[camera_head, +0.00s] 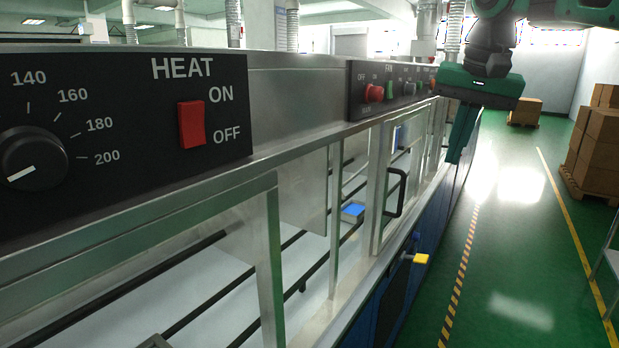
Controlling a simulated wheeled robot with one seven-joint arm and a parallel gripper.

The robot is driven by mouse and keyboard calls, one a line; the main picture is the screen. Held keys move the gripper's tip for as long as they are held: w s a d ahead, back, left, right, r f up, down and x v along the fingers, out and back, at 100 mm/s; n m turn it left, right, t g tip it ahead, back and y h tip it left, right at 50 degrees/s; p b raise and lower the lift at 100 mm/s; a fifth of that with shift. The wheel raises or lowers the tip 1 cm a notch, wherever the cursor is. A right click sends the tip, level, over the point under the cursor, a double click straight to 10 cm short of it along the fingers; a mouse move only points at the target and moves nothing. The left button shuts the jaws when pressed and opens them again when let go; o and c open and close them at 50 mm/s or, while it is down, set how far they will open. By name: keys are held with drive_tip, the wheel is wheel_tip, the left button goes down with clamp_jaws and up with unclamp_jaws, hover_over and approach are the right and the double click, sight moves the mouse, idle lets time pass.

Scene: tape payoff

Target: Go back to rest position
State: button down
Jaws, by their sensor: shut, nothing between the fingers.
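My gripper (461,134) is green and hangs from my dark and green arm at the upper right. Its fingers point down and are together, with nothing seen between them. It is in front of the far part of the long metal machine (300,95), close to its right side in the picture; I cannot tell whether it touches.
The machine carries a HEAT panel with a red switch (191,124) and a dial (33,160). A glazed door has a black handle (396,192). Boxes (598,140) stand right; the green floor (505,230) is largely clear.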

drive_tip(key=s+d+f+g, duration=0.1)
drive_tip(key=s+d+f, duration=0.3)
drive_tip(key=s+f, duration=0.5)
drive_tip(key=s+d+f+g, duration=0.1)
drive_tip(key=s+d+f, duration=0.4)
drive_tip(key=s+f, duration=0.4)
drive_tip(key=s+d+f+m+g, duration=0.1)
drive_tip(key=s+d+f, duration=0.3)
drive_tip(key=s+f, duration=0.6)
drive_tip(key=shift+s+d, duration=0.15)
drive_tip(key=shift+d, duration=0.1)
drive_tip(key=shift+w+f, duration=0.3)
drive_tip(key=shift+w, duration=0.35)
